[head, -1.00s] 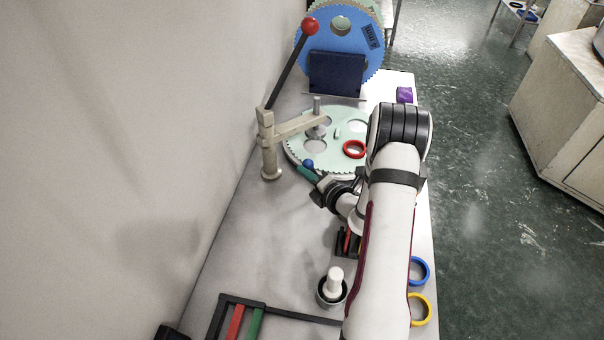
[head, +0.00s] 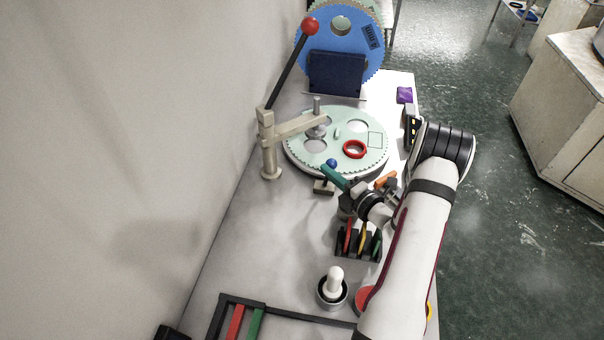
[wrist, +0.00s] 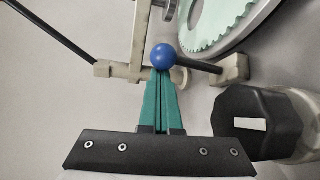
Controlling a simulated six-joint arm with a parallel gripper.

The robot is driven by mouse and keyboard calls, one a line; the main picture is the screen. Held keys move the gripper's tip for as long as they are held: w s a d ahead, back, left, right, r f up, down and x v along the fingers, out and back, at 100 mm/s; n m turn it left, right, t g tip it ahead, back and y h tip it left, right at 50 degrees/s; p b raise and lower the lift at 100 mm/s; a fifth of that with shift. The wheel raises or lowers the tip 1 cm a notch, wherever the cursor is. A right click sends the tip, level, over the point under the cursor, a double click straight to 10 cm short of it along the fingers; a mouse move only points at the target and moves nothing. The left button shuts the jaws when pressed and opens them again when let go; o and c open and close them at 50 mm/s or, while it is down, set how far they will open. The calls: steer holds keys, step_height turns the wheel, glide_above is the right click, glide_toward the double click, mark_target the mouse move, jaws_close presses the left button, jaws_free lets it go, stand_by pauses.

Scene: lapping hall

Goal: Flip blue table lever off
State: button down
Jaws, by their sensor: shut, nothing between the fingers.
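The blue table lever has a round blue knob (head: 332,162) in the head view, just in front of the round pale green plate, above a small dark base (head: 323,187). In the wrist view the blue knob (wrist: 163,55) sits at the fingertips, and its dark rod runs right to a beige base (wrist: 232,68). My gripper (head: 325,168) has green fingers, shut and empty, with the tips beside the knob. The fingers also show shut in the wrist view (wrist: 162,78). I cannot tell whether they touch the knob.
A beige post with an arm (head: 268,150) stands left of the pale green plate (head: 375,150), which carries a red ring (head: 355,149). A rack of coloured pieces (head: 345,243) and a white-topped knob (head: 335,280) stand in front.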

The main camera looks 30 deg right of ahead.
steer(key=shift+s+d+f, duration=0.15)
steer(key=shift+s+d, duration=0.35)
stand_by(0.3)
stand_by(0.4)
steer(key=s+d+r, duration=0.4)
steer(key=s+r, duration=0.7)
steer(key=shift+d, duration=0.25)
steer(key=shift+w, duration=0.1)
